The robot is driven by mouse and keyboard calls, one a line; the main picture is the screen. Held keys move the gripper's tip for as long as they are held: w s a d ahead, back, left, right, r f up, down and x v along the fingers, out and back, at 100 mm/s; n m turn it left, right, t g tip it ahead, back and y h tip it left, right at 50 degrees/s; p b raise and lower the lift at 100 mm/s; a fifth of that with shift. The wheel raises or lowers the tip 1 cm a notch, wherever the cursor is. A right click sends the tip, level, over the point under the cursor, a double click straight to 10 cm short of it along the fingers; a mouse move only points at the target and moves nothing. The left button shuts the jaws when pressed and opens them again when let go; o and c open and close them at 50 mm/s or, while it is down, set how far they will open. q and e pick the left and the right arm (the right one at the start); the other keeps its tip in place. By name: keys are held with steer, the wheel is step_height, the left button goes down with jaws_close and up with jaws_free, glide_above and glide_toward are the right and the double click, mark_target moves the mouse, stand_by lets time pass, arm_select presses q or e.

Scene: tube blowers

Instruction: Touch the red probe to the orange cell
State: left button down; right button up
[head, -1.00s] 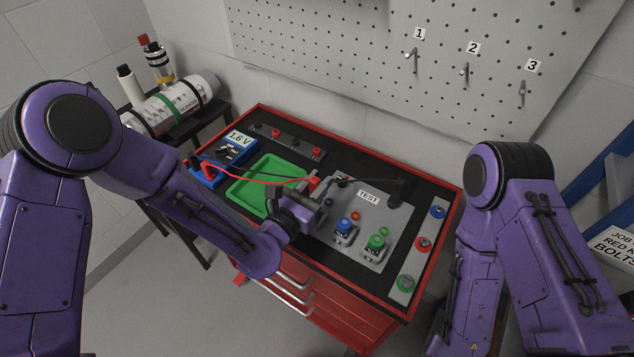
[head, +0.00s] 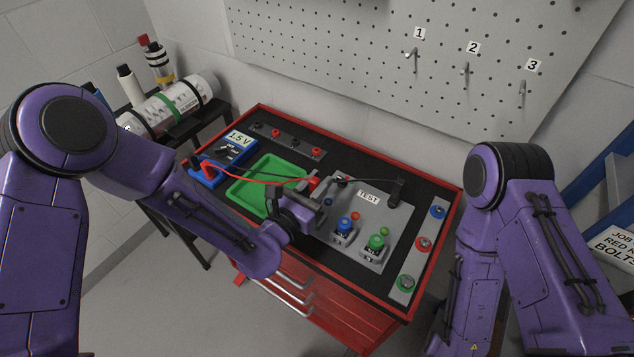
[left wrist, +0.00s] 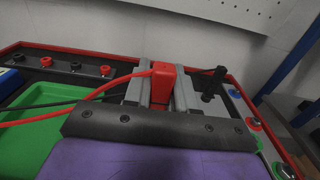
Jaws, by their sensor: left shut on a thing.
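My left gripper (head: 312,196) is over the left part of the grey TEST plate (head: 393,225). It is shut on the red probe (head: 314,182), whose red body also shows between the fingers in the left wrist view (left wrist: 164,82). The probe's tip is hidden. The orange cell (head: 355,216) sits on the plate to the right of the gripper, apart from the visible part of the probe. The blue meter (head: 231,154) reads about 1.5 V. A black probe (head: 397,192) stands at the plate's far right. My right gripper is not in view.
A green tray (head: 235,192) lies left of the plate. A blue-topped unit (head: 344,225) and a green-topped unit (head: 376,243) stand at the plate's front. Red and black leads cross the tray. A strip with coloured buttons (head: 423,244) runs along the right edge.

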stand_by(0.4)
arm_select(q)
steer(key=shift+r+p, duration=2.05)
steer(key=shift+r, duration=0.45)
